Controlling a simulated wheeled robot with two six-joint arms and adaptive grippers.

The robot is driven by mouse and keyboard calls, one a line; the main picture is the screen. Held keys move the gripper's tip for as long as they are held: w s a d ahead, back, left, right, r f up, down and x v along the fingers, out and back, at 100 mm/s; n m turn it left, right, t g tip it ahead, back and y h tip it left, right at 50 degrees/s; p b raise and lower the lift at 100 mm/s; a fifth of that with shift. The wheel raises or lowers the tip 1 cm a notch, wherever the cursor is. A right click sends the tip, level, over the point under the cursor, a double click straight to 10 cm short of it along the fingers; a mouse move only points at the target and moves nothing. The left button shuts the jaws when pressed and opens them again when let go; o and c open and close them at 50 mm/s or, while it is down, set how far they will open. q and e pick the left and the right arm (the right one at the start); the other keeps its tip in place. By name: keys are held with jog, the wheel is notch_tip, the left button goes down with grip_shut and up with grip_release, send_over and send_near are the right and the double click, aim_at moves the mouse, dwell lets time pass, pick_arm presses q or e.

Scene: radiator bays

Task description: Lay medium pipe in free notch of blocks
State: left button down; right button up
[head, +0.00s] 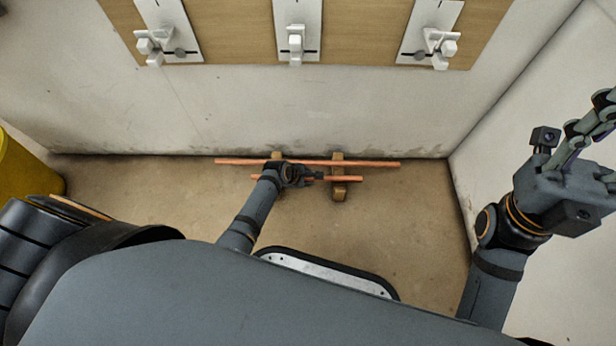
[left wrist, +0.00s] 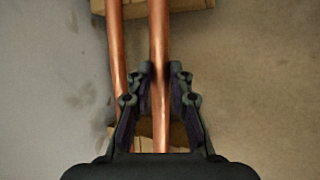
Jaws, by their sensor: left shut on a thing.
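The medium pipe (head: 347,179), a copper pipe and the shorter of two, lies across the front part of the two wooden blocks (head: 338,194), low over the floor. My left gripper (head: 306,175) is shut on it between the blocks. In the left wrist view the fingers (left wrist: 160,72) close on both sides of this pipe (left wrist: 159,32), which passes over a block (left wrist: 190,4) at the top and another at the bottom. I cannot tell whether it sits down in the notches. My right gripper (head: 598,140) is raised at the right, partly cut off by the frame.
A longer copper pipe (head: 375,163) lies across the blocks behind, near the wall, parallel and apart. White wall brackets (head: 296,45) hang on a wooden board above. A yellow bin (head: 14,170) stands at far left. The floor right of the blocks is clear.

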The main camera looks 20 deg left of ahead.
pick_arm(q)
jog(key=shift+f, duration=0.45)
dwell(0.5)
jog(key=c, duration=1.1)
grip_release()
jog(key=shift+c, duration=0.2)
jog(key=v, duration=1.2)
